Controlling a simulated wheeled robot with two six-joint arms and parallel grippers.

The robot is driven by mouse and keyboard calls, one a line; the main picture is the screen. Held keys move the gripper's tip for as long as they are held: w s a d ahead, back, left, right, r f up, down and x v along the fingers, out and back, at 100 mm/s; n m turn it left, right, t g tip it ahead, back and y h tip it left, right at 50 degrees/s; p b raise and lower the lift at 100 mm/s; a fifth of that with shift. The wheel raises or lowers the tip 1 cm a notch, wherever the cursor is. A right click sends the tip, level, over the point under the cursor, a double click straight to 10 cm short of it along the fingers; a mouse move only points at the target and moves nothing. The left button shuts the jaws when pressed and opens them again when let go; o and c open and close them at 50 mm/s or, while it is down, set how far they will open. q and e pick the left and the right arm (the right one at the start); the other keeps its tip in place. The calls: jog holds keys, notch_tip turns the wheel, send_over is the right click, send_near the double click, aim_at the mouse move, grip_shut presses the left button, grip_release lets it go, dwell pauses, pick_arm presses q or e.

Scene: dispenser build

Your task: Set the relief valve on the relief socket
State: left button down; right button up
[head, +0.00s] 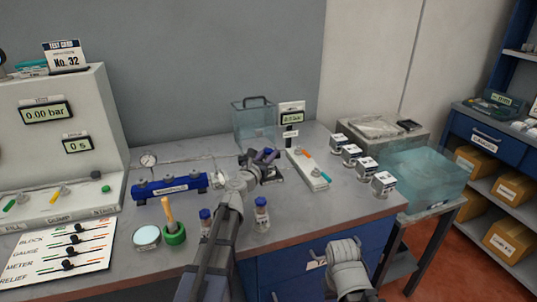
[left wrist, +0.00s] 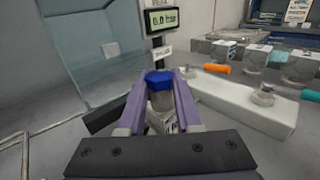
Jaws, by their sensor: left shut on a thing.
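In the left wrist view my left gripper (left wrist: 156,88) is shut on a small upright part with a blue hexagonal top and a grey body (left wrist: 159,80). I take it for the relief valve. Its lower end is hidden between the fingers, so I cannot tell whether it touches anything below. No relief socket can be made out clearly.
A digital display (head: 292,118) and a clear tank (head: 254,122) stand behind the gripper. A white strip with coloured levers (head: 307,170) lies to the right, then several small boxes (head: 383,184).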

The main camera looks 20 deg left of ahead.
pick_arm(q)
jog(key=shift+f, duration=0.15)
jog(key=c, duration=0.9)
grip_release()
jog(key=shift+s, duration=0.15)
jog(key=shift+s+a, duration=0.3)
jog(key=shift+s, duration=1.5)
jog(key=shift+s+a, duration=0.3)
jog(key=shift+s, duration=1.45)
jog(key=shift+s+a, duration=0.3)
jog(key=shift+s, duration=1.5)
